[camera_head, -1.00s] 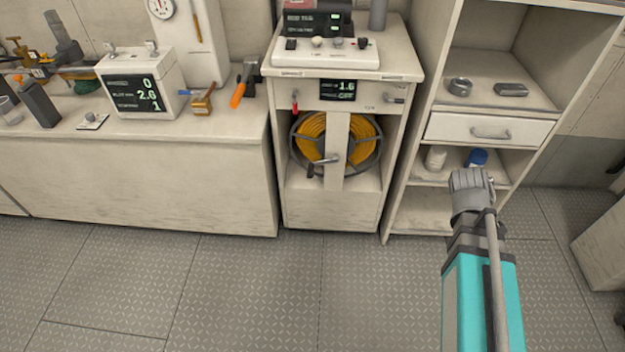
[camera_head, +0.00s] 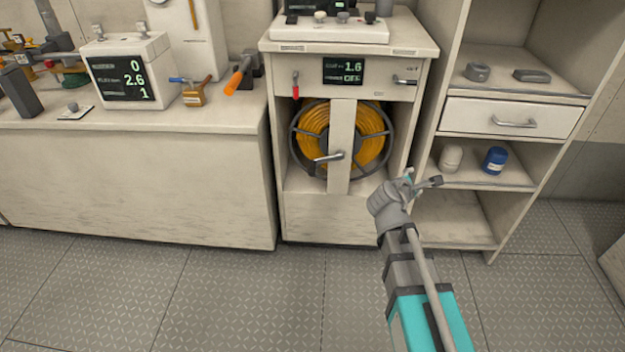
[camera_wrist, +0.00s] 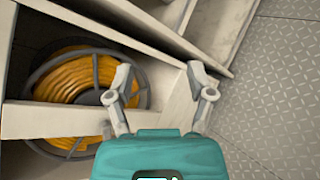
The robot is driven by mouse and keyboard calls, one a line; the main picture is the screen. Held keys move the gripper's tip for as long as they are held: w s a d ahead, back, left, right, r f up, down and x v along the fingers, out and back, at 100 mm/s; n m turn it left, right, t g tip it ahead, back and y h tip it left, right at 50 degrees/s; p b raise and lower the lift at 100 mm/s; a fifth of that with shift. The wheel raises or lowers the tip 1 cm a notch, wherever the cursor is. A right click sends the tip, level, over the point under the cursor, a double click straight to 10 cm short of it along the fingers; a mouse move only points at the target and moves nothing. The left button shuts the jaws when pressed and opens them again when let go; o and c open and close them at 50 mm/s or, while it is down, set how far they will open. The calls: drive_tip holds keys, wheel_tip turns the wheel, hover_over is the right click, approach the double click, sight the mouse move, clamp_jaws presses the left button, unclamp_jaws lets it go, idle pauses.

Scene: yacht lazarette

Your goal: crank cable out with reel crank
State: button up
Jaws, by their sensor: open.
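The cable reel (camera_head: 314,140), wound with orange-yellow cable, sits in the open bay of the cabinet behind a vertical post (camera_head: 341,150). The reel crank (camera_head: 329,157) is a small grey handle on the front of that post. My gripper (camera_head: 421,183) is in front of the cabinet's right side, lower than the crank and to its right, apart from it. In the wrist view my gripper (camera_wrist: 160,88) is open and empty. The reel (camera_wrist: 75,92) shows left of the fingers there, partly covered by the post; I cannot make out the crank in that view.
A panel above the reel carries a display (camera_head: 344,71), a red-handled lever (camera_head: 295,87) and a grey handle (camera_head: 405,81). Right stands a shelf unit with a drawer (camera_head: 510,122), a white jar (camera_head: 451,158) and a blue jar (camera_head: 494,160). Floor in front is clear.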

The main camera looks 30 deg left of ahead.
drive_tip(key=s+a+f+n+t+y+b, duration=0.1)
drive_tip(key=s+a+f+n+y+b, duration=0.15)
drive_tip(key=a+n+b, duration=0.35)
drive_tip(key=s+a+f+n+t+y+b, duration=0.1)
drive_tip(key=s+a+f+n+y+b, duration=0.2)
drive_tip(key=a, duration=0.6)
drive_tip(key=n+y+b, duration=0.5)
drive_tip(key=n+b, duration=0.2)
drive_tip(key=n, duration=0.1)
approach(312, 167)
drive_tip(key=v, duration=0.2)
drive_tip(key=shift+s+f+h, duration=0.25)
drive_tip(key=shift+s+f, duration=0.05)
drive_tip(key=shift+f, duration=0.05)
drive_tip(key=shift+w, duration=0.1)
drive_tip(key=x, duration=1.3)
drive_tip(key=shift+w+a, duration=0.2)
drive_tip(key=shift+w, duration=0.1)
clamp_jaws()
